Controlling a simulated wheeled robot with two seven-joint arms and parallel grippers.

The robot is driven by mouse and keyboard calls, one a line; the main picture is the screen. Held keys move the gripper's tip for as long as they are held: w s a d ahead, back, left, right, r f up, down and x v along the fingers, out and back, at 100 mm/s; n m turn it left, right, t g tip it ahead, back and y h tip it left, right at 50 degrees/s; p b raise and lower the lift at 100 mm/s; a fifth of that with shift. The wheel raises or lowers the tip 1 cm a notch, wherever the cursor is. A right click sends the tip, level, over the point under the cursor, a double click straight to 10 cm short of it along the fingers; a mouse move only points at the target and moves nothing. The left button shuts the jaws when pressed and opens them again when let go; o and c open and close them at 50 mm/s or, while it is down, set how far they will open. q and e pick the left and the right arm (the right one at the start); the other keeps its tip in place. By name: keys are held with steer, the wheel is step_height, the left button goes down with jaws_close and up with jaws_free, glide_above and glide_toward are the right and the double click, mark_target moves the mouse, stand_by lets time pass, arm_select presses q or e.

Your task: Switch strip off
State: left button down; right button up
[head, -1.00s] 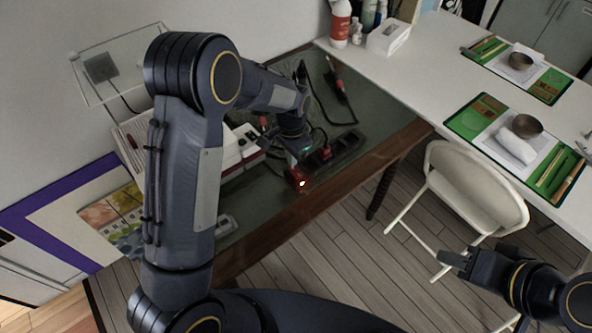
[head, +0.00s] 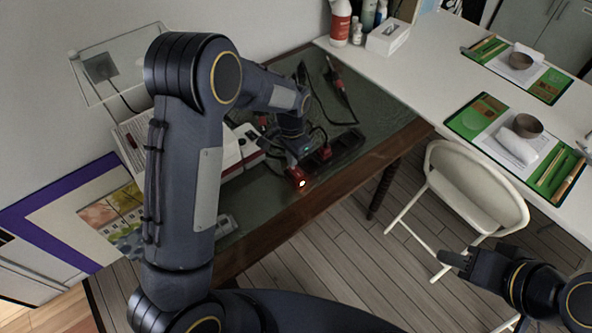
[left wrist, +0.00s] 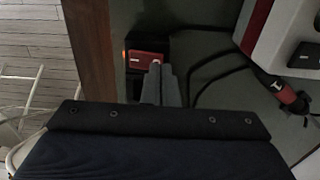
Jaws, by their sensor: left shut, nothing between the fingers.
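The black power strip (head: 346,147) lies on the dark green desk top near its front edge. At its near end is a red part (head: 295,176) with a small glowing orange-red light; in the left wrist view the red part (left wrist: 148,59) shows with an orange glow at its left. My left gripper (head: 292,160) is right by this end of the strip. In the left wrist view its shut, empty fingers (left wrist: 160,70) point at the red part and overlap its edge; I cannot tell if they touch. My right gripper (head: 450,258) hangs over the floor, away from the strip; its opening is unclear.
A red plug (head: 325,153) sits on the strip, with dark cables behind it. A white and red box (head: 236,150) stands left of the gripper. The white table (head: 420,75) with place settings and a white folding chair (head: 470,190) are at the right.

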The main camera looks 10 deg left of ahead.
arm_select(q)
steer(key=shift+f+b, duration=0.6)
steer(key=shift+f, duration=0.3)
steer(key=shift+r, duration=0.15)
steer(key=shift+r+p, duration=0.5)
steer(key=shift+r, duration=0.15)
stand_by(0.5)
steer(key=s+a+r+n+t+h, duration=0.1)
steer(key=s+a+r+n+h, duration=0.15)
steer(key=s+r, duration=0.4)
steer(key=s+a+r+n+t+h, duration=0.1)
steer(key=s+a+r+n, duration=0.15)
steer(key=s+r, duration=0.4)
steer(key=s+r+n+t, duration=0.1)
steer(key=s+r+n, duration=0.1)
steer(key=s, duration=0.5)
steer(key=s+r+n+t, duration=0.2)
steer(key=s+r, duration=0.1)
steer(key=s, duration=0.5)
steer(key=shift+a+t, duration=0.3)
steer(key=shift+a, duration=0.1)
